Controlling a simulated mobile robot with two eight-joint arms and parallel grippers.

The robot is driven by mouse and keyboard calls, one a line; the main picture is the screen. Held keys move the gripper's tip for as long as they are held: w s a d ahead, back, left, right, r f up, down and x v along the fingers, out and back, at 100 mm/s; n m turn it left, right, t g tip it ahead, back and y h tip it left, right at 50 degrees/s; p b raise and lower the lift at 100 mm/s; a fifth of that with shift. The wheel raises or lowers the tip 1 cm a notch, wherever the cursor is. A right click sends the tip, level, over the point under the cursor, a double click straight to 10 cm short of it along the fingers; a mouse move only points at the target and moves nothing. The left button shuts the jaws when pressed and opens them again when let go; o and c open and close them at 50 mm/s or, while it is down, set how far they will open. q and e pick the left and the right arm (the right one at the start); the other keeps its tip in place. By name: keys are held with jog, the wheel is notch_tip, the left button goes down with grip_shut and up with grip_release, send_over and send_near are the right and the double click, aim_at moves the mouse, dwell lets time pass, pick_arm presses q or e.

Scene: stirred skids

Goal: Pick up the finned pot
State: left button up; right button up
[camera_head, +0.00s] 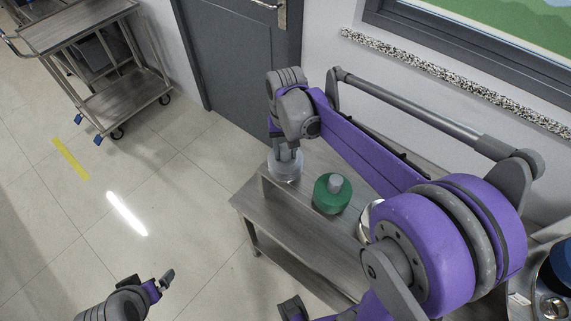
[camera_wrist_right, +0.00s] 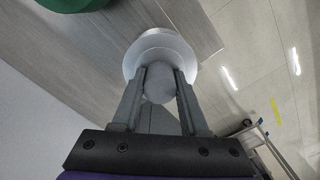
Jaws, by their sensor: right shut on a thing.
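The finned pot, as I take it, is the pale grey round thing with stacked discs and a knob (camera_head: 286,172). It stands at the left end of the grey table (camera_head: 252,208) in the head view. In the right wrist view the pot (camera_wrist_right: 183,47) shows its wide pale discs, with the round knob between the fingers. My right gripper (camera_head: 289,153) points down from above and is shut on the knob; it also shows in the right wrist view (camera_wrist_right: 159,88). My left gripper (camera_head: 164,281) is low at the left, away from the table; its opening is unclear.
A green round pot with a grey knob (camera_head: 331,194) stands just right of the held pot. Another round metal thing is partly hidden by my right arm. A wheeled cart (camera_head: 112,85) stands far left.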

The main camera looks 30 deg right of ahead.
grip_shut()
dwell(1.1)
pick_arm(q)
jog(key=shift+w+r+p, duration=0.3)
jog(key=shift+r+p, duration=0.4)
jog(key=shift+r, duration=0.2)
pick_arm(e)
notch_tip(320, 180, up, 18)
